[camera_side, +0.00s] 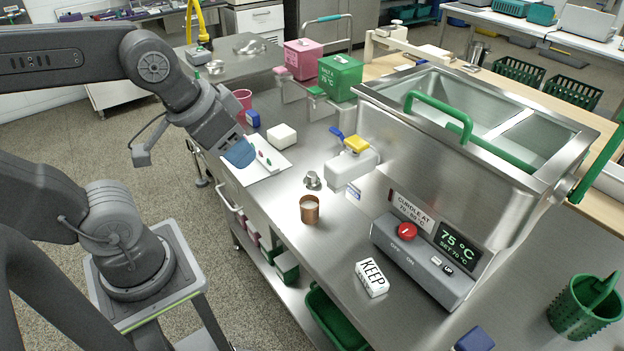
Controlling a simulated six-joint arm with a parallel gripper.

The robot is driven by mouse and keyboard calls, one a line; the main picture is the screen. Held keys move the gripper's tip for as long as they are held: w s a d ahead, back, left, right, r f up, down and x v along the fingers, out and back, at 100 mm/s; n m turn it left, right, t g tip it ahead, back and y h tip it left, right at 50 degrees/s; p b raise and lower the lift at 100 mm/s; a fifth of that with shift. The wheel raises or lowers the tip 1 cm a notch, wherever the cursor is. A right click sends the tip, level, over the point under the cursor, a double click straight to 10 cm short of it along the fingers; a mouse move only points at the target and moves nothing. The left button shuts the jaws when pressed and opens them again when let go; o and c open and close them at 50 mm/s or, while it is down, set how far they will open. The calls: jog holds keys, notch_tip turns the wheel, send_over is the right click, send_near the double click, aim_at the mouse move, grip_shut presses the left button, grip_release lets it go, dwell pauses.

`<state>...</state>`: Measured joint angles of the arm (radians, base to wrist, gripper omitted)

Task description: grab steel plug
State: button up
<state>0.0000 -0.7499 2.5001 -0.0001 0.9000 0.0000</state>
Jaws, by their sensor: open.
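The steel plug (313,180) looks to be the small shiny metal piece standing on the steel table, just behind a copper cup (310,209). My gripper (240,153) is above the left part of the table, to the left of the plug and clear of it. Its blue fingertips point down and to the right, over a white sheet or board. The gap between the fingers is hard to make out from this side. I see nothing held in them.
A large steel bath (440,190) with a control panel stands right of the plug. A white block with a yellow top (352,165) sits between them. A white box (282,135) is behind my gripper. A KEEP block (371,279) lies in front. Table around the plug's left is clear.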

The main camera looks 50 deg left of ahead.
jog(key=shift+o, duration=0.2)
jog(key=o, duration=0.3)
jog(key=m+g, duration=0.6)
jog(key=m, duration=1.6)
send_over(312, 174)
jog(key=f, duration=2.3)
jog(key=shift+w+d+f, duration=0.1)
jog(key=shift+d+f, duration=0.1)
jog(key=shift+a+f, duration=0.15)
jog(key=shift+f, duration=1.2)
jog(key=shift+a+f, duration=0.1)
jog(key=shift+f, duration=1.2)
